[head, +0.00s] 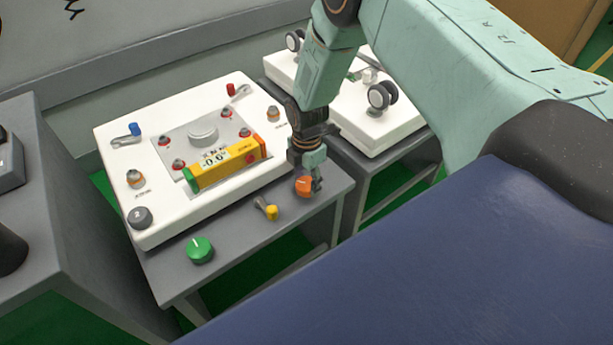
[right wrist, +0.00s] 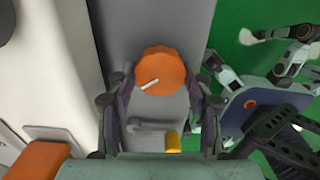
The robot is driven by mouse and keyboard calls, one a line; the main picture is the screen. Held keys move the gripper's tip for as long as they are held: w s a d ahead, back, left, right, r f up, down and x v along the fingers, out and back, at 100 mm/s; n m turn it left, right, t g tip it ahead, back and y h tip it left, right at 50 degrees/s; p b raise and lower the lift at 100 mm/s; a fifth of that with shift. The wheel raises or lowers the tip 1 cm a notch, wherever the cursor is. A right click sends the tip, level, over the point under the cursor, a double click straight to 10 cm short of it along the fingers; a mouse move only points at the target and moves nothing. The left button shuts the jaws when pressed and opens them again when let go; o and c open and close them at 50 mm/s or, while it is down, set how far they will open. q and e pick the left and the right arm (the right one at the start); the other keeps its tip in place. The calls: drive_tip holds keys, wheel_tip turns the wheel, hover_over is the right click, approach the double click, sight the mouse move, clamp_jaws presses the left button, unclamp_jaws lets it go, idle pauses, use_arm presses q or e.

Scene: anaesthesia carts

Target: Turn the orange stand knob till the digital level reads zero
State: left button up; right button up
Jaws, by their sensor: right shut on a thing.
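The orange stand knob (head: 304,187) sits on the grey stand's front ledge, at its right end. In the right wrist view the knob (right wrist: 160,72) shows a white pointer line tilted slightly up to the right. My right gripper (head: 316,182) reaches down onto the knob and is shut on it, with fingers (right wrist: 160,100) on either side. My left gripper is not in view.
A yellow-tipped lever (head: 267,209) and a green knob (head: 200,249) share the ledge. The white panel (head: 150,222) carries several small switches and knobs. A second white unit (head: 400,131) with black wheels stands behind my right arm. A dark blue surface (head: 430,270) fills the lower right.

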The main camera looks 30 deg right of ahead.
drive_tip(key=m+p, duration=0.2)
drive_tip(key=m, duration=0.3)
drive_tip(key=shift+m, duration=0.3)
drive_tip(key=m+p, duration=0.1)
drive_tip(key=m, duration=0.4)
drive_tip(key=shift+s+p, duration=0.1)
drive_tip(key=shift+p, duration=0.2)
drive_tip(key=m+p, duration=0.1)
drive_tip(key=m, duration=0.4)
drive_tip(key=shift+m+p, duration=0.3)
drive_tip(key=shift+m, duration=0.1)
drive_tip(key=shift+a+m+p, duration=0.1)
drive_tip(key=shift+m+p, duration=0.4)
drive_tip(key=shift+m, duration=1.7)
drive_tip(key=o, duration=1.2)
